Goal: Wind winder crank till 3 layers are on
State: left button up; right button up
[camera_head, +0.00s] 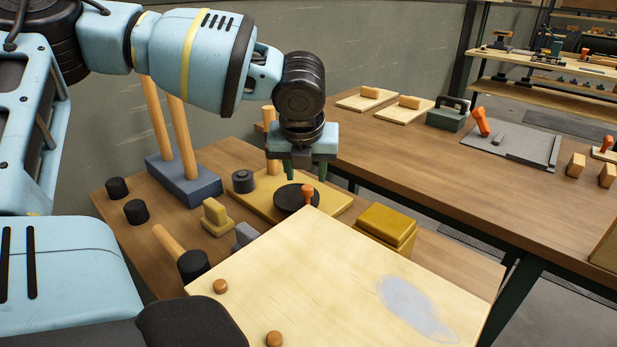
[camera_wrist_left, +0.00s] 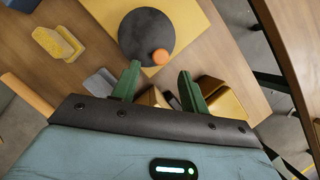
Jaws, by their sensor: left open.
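The winder is a yellow board (camera_head: 338,205) with a black disc (camera_head: 287,200) and an orange crank knob (camera_head: 308,191) standing near the disc's edge. A dark round spool-like piece (camera_head: 243,182) stands at the board's left end; I cannot make out any wound layers. My left gripper (camera_head: 305,172) is open and empty, pointing down above the disc and knob. In the left wrist view, the disc (camera_wrist_left: 140,30) and knob (camera_wrist_left: 160,56) lie beyond the open fingers (camera_wrist_left: 159,76), with the knob roughly in line with the gap. My right gripper is not in view.
A pale wooden panel (camera_head: 300,280) fills the near foreground. A yellow box (camera_head: 387,226) sits right of the winder. A blue-grey block (camera_head: 185,182) with two tall wooden posts stands at left, near black cylinders (camera_head: 136,211). A mallet (camera_head: 185,255) lies in front. Another workbench (camera_head: 450,172) stands behind.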

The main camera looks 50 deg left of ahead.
aim_at(307, 188)
pick_arm(q)
jog(key=x, duration=0.4)
jog(key=shift+f+b, duration=0.1)
jog(key=shift+b, duration=0.3)
jog(key=shift+w+a+f, duration=0.2)
jog(key=shift+f, duration=0.35)
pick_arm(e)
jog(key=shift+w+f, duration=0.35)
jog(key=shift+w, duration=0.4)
pick_arm(q)
jog(key=shift+c, duration=0.2)
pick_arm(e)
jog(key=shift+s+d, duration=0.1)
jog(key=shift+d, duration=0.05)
pick_arm(q)
grip_shut()
jog(key=shift+w+n, duration=0.1)
jog(key=shift+n, duration=0.2)
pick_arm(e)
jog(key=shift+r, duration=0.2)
